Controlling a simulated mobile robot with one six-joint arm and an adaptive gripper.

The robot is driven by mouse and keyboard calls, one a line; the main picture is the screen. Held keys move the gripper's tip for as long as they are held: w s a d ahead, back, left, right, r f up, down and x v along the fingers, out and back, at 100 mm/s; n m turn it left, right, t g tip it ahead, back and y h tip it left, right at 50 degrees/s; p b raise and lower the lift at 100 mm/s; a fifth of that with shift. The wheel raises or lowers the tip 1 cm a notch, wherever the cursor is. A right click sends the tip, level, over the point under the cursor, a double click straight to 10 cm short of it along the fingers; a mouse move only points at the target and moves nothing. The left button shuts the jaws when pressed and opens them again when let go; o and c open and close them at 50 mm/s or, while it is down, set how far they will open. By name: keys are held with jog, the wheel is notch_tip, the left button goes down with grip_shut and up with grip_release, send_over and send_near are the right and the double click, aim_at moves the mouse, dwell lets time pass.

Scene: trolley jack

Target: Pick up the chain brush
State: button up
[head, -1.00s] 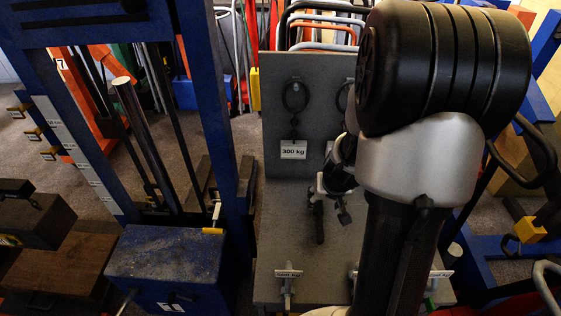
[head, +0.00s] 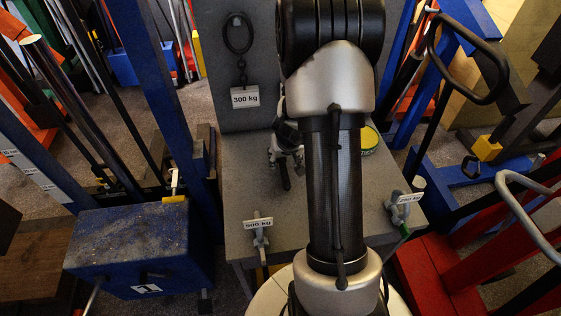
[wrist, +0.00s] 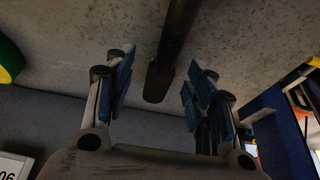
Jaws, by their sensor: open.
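A dark slim bar (wrist: 172,50), which looks like the chain brush's handle, lies on or just over the grey speckled bench top. Its near end is between my fingers in the picture, with space on both sides; I cannot tell its depth. Its far end runs out of the top of the wrist view, so no bristles show. My gripper (wrist: 156,82) is open, its blue-padded fingers apart and empty. In the head view my gripper (head: 287,157) is low over the bench, left of my arm, which hides part of the bench.
The grey bench (head: 240,190) has an upright back panel with a ring and a 300 kg tag (head: 244,97). Shackles with tags stand at its front: a 500 kg one (head: 259,235) and another at right. A green-yellow tin (head: 369,139) sits right of my arm. A blue block (head: 140,245) stands left.

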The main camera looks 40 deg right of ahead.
aim_at(282, 161)
jog(key=b+x, duration=0.1)
jog(key=x, duration=0.3)
jog(key=shift+w+a+b, duration=0.1)
jog(key=shift+a+b, duration=0.1)
jog(key=shift+b, duration=0.15)
jog(key=shift+c, duration=0.5)
grip_shut()
